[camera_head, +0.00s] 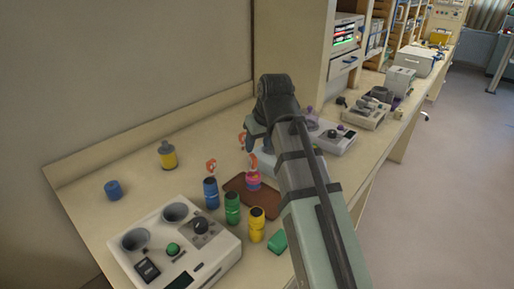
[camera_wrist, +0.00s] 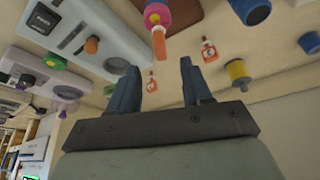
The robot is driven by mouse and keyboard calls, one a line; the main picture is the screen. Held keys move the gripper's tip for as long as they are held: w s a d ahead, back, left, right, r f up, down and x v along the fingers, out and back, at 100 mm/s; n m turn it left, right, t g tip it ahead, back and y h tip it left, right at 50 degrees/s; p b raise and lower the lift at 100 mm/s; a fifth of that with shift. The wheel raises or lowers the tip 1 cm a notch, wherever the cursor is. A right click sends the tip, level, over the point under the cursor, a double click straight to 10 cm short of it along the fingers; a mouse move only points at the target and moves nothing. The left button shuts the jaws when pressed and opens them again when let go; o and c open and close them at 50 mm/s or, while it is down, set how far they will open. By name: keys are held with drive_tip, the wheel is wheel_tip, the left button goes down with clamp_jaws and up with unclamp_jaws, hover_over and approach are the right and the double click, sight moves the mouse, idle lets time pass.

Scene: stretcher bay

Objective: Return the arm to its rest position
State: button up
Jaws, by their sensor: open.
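My arm (camera_head: 315,205) reaches from the lower right over the bench. My gripper (camera_wrist: 157,78) is open, its two dark fingers apart with nothing held between them. In the head view the gripper is partly hidden by my arm. A pink bottle with an orange tip (camera_head: 253,181) stands on a brown tray (camera_head: 236,201) near the gripper; it also shows beyond the fingers in the wrist view (camera_wrist: 157,14). Two small orange-and-white items (camera_wrist: 208,50) (camera_wrist: 152,82) are on the bench near the fingers.
Blue (camera_head: 211,194), green (camera_head: 232,209) and yellow (camera_head: 257,226) bottles stand in front of the tray. A white device (camera_head: 195,268) fills the near left. A yellow bottle (camera_head: 168,157) and blue cylinder (camera_head: 114,190) stand further left. The wall is behind; more devices (camera_head: 334,138) stand right of my arm.

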drive_tip(key=shift+s+r, duration=0.1)
drive_tip(key=shift+r, duration=0.15)
drive_tip(key=shift+d, duration=0.1)
